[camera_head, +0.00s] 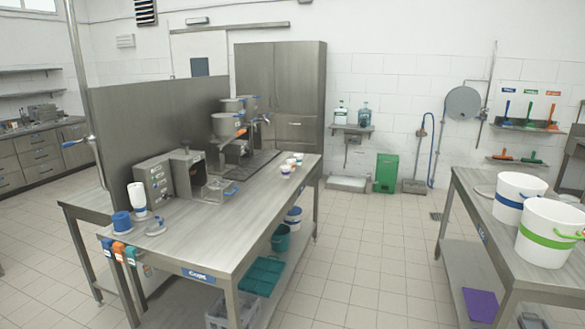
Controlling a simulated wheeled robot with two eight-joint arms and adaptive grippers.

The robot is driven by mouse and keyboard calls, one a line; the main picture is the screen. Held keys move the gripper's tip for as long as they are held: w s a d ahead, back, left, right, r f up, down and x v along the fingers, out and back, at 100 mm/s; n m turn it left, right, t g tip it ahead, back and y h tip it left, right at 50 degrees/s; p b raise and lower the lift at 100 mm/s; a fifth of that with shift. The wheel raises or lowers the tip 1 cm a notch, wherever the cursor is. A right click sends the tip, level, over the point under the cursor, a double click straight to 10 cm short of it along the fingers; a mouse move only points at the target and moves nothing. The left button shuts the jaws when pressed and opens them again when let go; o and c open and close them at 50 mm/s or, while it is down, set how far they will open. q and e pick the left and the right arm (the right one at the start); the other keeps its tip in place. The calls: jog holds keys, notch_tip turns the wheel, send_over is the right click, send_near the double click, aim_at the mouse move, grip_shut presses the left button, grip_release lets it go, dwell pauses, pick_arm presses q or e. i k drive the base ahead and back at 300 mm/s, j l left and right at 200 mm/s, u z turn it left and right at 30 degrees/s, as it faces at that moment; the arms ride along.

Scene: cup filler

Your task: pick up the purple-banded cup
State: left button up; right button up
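A short row of small white cups stands on the far right part of the steel worktable. The nearest cup (285,171), the middle cup (291,164) and the farthest cup (298,158) are close together. Coloured marks show on them, but they are too small for me to tell which cup has a purple band. Neither of my grippers is in view.
The worktable (215,240) carries a filling machine (225,128), a control box (155,183), a white cup stack (137,197) and a blue container (121,222). A second table (470,205) with white buckets (549,232) stands right. Tiled floor between them is clear.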

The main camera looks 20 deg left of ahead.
aim_at(285, 169)
jog(key=i, duration=2.8)
jog(key=i+u, duration=0.1)
jog(key=i, duration=0.75)
jog(key=i+l+u, duration=0.15)
jog(key=i, duration=0.65)
